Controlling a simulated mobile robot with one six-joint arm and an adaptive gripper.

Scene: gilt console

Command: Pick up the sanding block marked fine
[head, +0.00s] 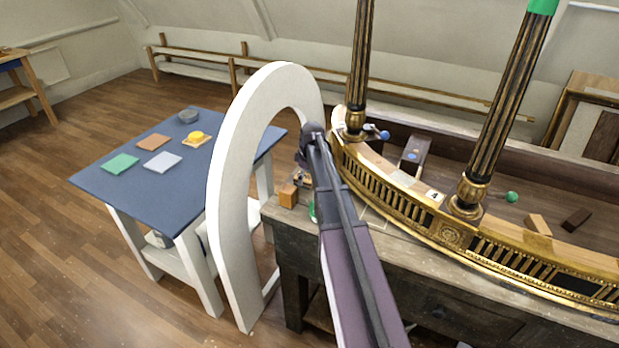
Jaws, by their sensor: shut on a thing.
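My gripper (301,179) is at the left end of the workbench, partly hidden behind my own arm. It is shut on a small orange-brown block (288,195), which shows just left of and below the fingers. The block is at the bench's left corner; I cannot tell whether it touches the top. No marking can be read on it, so I cannot tell whether it is the sanding block marked fine.
A white arch (228,185) stands close left of my gripper. Beyond it is a blue-topped table (150,195) with flat coloured sheets and a yellow item (196,136). The gilt console (400,196) with dark columns (496,110) fills the right. Loose blocks (538,225) lie there.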

